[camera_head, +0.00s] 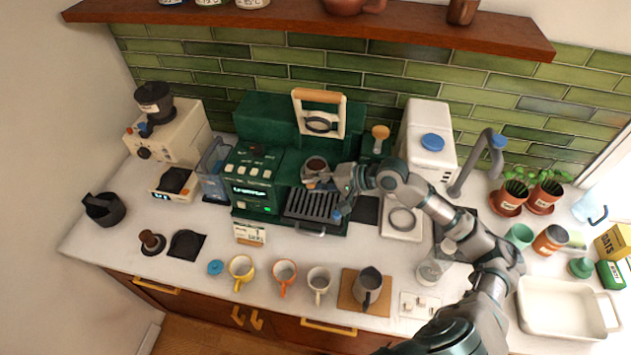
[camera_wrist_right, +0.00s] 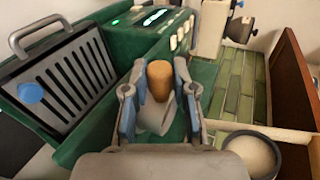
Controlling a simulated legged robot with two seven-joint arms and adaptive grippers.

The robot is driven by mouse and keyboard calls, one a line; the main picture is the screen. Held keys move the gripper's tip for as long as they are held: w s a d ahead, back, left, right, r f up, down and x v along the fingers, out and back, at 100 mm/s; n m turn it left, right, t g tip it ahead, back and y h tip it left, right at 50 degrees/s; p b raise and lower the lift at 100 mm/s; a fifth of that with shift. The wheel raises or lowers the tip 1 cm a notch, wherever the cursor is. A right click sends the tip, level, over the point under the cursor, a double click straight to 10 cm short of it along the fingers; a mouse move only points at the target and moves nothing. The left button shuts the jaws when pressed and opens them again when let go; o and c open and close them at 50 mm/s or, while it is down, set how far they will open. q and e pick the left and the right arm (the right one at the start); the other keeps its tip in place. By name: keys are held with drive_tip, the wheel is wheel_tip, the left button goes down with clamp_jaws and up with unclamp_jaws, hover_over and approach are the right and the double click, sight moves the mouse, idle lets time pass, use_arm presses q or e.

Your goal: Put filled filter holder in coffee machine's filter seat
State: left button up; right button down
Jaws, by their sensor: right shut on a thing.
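The filter holder (camera_head: 316,165) has a round basket with brown grounds in it. It is in front of the green coffee machine (camera_head: 258,180), above the drip tray (camera_head: 312,204). My right gripper (camera_head: 340,180) reaches it from the right and is shut on it. In the right wrist view a wooden, rounded piece (camera_wrist_right: 160,80) shows between the fingers of my right gripper (camera_wrist_right: 160,105); the basket cannot be made out there. A dark ring (camera_head: 320,123) sits in the machine's pale frame behind and above the holder. I cannot tell whether the holder touches the machine. My left gripper is out of view.
A grinder (camera_head: 165,130) stands at the left and a white appliance (camera_head: 428,140) at the right. Several cups, including a yellow one (camera_head: 241,270), line the front edge beside a dark jug (camera_head: 369,286). The shelf (camera_head: 300,22) hangs above.

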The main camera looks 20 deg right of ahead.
drive_tip(key=shift+f, duration=0.45)
idle(0.7)
drive_tip(key=c, duration=0.9)
unclamp_jaws()
drive_tip(key=shift+o, duration=0.2)
drive_tip(key=v, duration=1.2)
drive_tip(key=shift+d, duration=0.1)
drive_tip(key=shift+s+f, duration=0.1)
drive_tip(key=shift+f, duration=0.05)
